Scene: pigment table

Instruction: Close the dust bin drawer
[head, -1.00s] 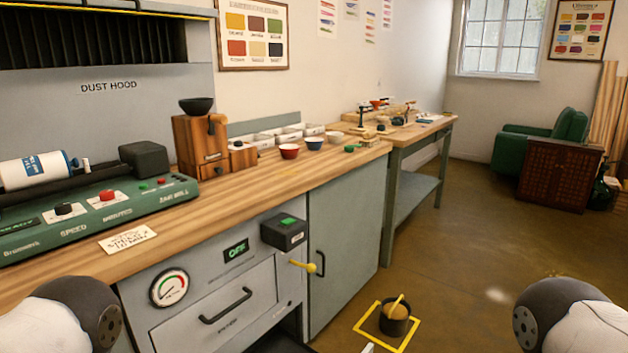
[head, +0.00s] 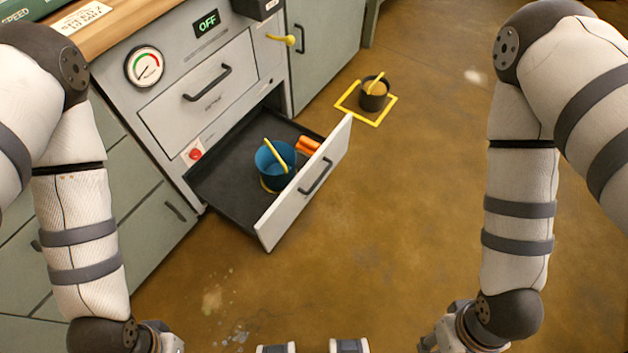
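The dust bin drawer (head: 302,192) stands pulled out from the lower part of the grey dust hood cabinet. Its pale front has a dark bar handle (head: 316,177). Inside the drawer are a blue bucket (head: 267,165) with a yellow handle and an orange item (head: 307,146). My two arms hang at the left and right of the head view, well apart from the drawer. Two small pale pieces show at the bottom edge, possibly fingertips. Too little shows to tell the grippers' states.
A closed drawer (head: 202,103) is above the open one, with a red button (head: 195,154) below it on the left. A dark pot (head: 374,95) stands on the floor inside a yellow square (head: 382,121). The brown floor in front of the drawer is clear.

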